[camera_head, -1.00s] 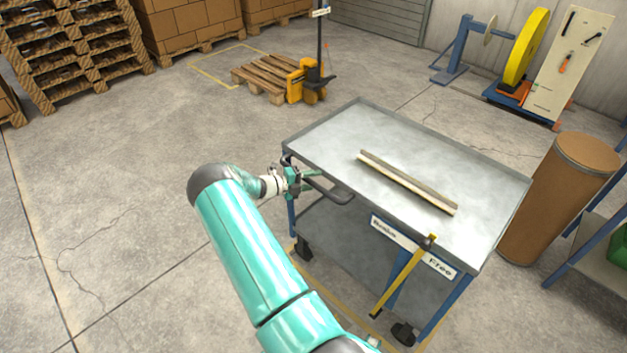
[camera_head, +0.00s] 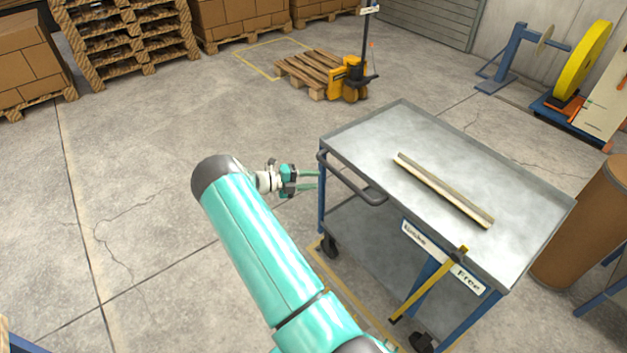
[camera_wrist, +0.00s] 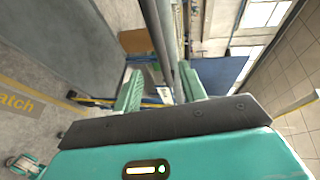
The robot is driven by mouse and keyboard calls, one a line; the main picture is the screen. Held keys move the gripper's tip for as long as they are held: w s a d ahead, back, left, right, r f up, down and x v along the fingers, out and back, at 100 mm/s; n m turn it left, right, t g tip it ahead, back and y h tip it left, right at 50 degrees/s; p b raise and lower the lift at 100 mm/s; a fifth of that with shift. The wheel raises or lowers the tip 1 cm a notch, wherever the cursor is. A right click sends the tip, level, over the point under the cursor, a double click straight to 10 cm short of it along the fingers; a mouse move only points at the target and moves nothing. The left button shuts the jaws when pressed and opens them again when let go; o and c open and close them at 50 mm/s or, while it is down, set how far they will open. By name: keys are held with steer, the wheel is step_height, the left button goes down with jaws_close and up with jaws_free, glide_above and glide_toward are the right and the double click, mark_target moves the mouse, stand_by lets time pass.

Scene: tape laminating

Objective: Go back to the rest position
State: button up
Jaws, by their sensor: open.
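My gripper (camera_head: 308,181) is at the end of my teal arm, left of the metal cart (camera_head: 384,122) and close to its handle (camera_head: 352,184). In the wrist view my gripper (camera_wrist: 158,90) shows two teal fingers spread apart. A grey bar of the cart handle (camera_wrist: 160,40) passes across the wrist view near the fingers; I cannot tell whether it lies between them. Nothing is seen held in the fingers. A long thin strip (camera_head: 443,190) lies on the cart top.
A yellow bar (camera_head: 430,285) hangs at the cart's front side. A brown drum (camera_head: 590,235) stands right of the cart. A pallet jack (camera_head: 348,80) with a wooden pallet (camera_head: 308,72) stands behind. The floor left of my arm is clear.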

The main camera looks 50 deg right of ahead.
stand_by(0.3)
steer(key=s+a+r+m+t+y, duration=0.2)
steer(key=a+r+m+t+y, duration=0.15)
steer(key=a+r+m, duration=0.75)
steer(key=s+a+r+m+t+y, duration=0.25)
steer(key=a+r+m+y, duration=0.3)
steer(key=a+r, duration=0.6)
steer(key=s+a+r+m+t+y, duration=0.2)
steer(key=s+a+r+m+t, duration=0.2)
steer(key=s+a+m, duration=0.3)
steer(key=s+a+r+m+t+y, duration=0.2)
steer(key=s+a+r+m+t, duration=0.2)
steer(key=s+a+r+m, duration=0.3)
steer(key=s+a, duration=0.2)
steer(key=a, duration=0.3)
steer(key=shift+r, duration=0.3)
steer(key=shift+s+a, duration=0.1)
steer(key=shift+s, duration=0.05)
steer(key=shift+c, duration=0.5)
